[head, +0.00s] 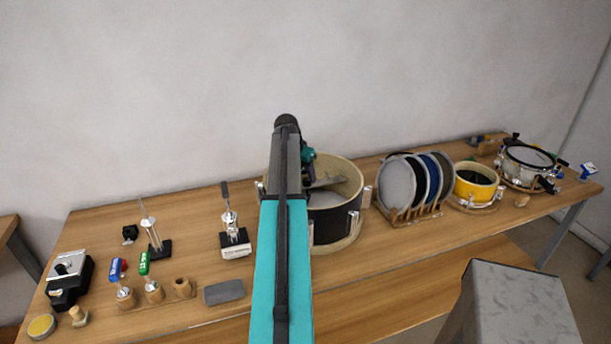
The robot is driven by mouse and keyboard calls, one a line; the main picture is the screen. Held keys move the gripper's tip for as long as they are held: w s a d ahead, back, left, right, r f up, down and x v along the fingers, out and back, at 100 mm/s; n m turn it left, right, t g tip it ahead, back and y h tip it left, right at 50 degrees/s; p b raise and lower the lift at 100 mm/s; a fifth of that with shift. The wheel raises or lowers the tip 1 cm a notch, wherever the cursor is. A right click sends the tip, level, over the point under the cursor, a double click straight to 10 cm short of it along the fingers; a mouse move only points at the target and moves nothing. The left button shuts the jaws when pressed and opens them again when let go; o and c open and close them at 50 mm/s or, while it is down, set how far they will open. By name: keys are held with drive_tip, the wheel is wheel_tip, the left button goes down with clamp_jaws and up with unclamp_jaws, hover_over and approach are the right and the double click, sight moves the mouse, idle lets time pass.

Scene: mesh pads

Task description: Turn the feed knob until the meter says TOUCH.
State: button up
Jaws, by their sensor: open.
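I cannot make out a feed knob or a readable meter. A metal-rimmed drum fixture (528,160) with dark clamps stands at the far right of the bench, and a small blue and white piece (588,171) is beside it; any writing is too small to read. A black device with a silver top (70,266) sits at the far left. My teal and grey arm reaches up the middle, in front of a large open black and cream drum (345,215).
The wooden bench (200,200) runs along the wall. A rack of round discs (398,185) and a yellow drum (474,187) stand right of the large drum. A lever clamp (234,238), blue and green handled tools and a grey block (224,292) are at left. A grey box stands front right.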

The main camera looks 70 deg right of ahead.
drive_tip(key=shift+x, duration=1.05)
drive_tip(key=c, duration=0.9)
drive_tip(key=shift+d, duration=0.2)
drive_tip(key=shift+c, duration=0.9)
drive_tip(key=shift+a, duration=0.2)
